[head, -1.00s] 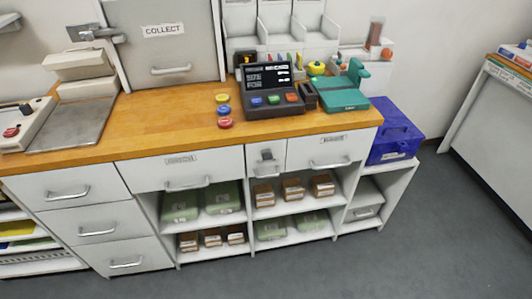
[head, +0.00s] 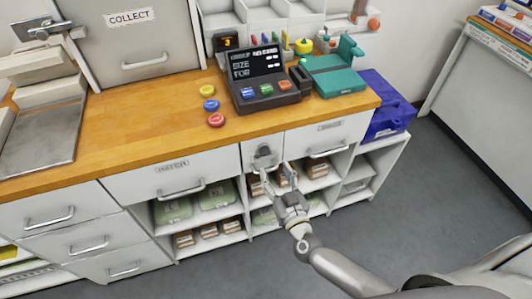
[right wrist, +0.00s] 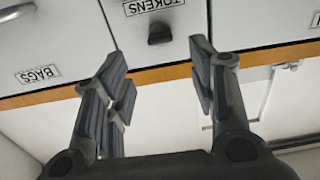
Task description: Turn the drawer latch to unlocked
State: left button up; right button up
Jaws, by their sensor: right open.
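The drawer latch (head: 264,151) is a small dark knob on the narrow white drawer front (head: 248,158) under the wooden counter edge. In the right wrist view the latch (right wrist: 160,34) sits beside a label reading TOKENS, which appears upside down. I cannot tell which way the latch is set. My right gripper (head: 278,179) is open and empty, just in front of and below the latch in the head view. In the right wrist view its fingers (right wrist: 158,62) are spread either side of the latch's line, apart from it. My left gripper is not in view.
Wider drawers with bar handles flank the narrow one, including the right drawer's handle (head: 328,151). Open shelves below hold green packs and brown boxes (head: 318,170). A dark terminal (head: 264,90) and coloured buttons stand on the counter (head: 150,132). A blue bin (head: 384,105) stands at right.

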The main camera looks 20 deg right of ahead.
aim_at(266, 155)
jog(key=w, duration=0.6)
jog(key=shift+w+a+f, duration=0.1)
jog(key=shift+w+a, duration=0.05)
jog(key=shift+a, duration=0.05)
jog(key=shift+w, duration=0.95)
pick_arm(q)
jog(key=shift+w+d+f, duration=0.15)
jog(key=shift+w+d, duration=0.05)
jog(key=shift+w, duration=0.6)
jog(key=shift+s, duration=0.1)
pick_arm(e)
jog(key=shift+c, duration=0.4)
jog(key=c, duration=0.9)
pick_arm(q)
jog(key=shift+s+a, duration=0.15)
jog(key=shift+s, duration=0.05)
pick_arm(e)
jog(key=shift+c, duration=0.2)
